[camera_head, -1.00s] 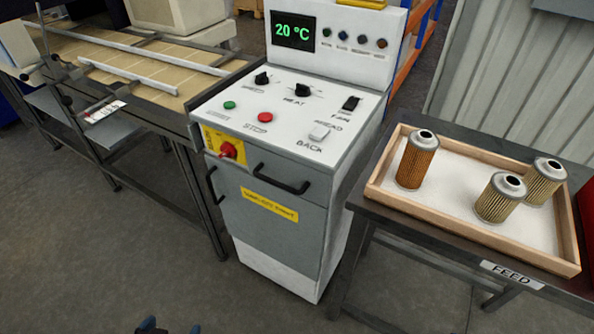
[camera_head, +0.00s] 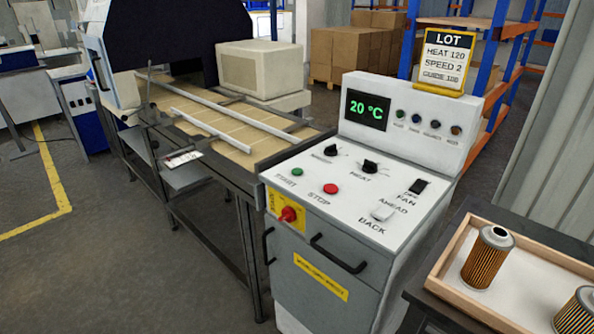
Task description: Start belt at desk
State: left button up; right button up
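The control desk (camera_head: 345,215) stands in the middle of the head view. Its sloped white top has a green START button (camera_head: 297,173), a red STOP button (camera_head: 331,189), two black knobs, a black FAN switch (camera_head: 418,187) and a white AHEAD/BACK switch (camera_head: 383,211). Its display (camera_head: 368,110) reads 20 °C. A red knob on a yellow plate (camera_head: 288,214) is on the front. The belt (camera_head: 215,120) runs left of the desk into a dark opening; whether it moves cannot be told. Neither gripper is in view.
A LOT card (camera_head: 444,61) on the desk reads HEAT 120, SPEED 2. A wooden tray (camera_head: 452,292) with filter cartridges (camera_head: 488,257) is at the lower right, cut off by the frame. Metal rails lie along the belt. Open floor lies at the lower left.

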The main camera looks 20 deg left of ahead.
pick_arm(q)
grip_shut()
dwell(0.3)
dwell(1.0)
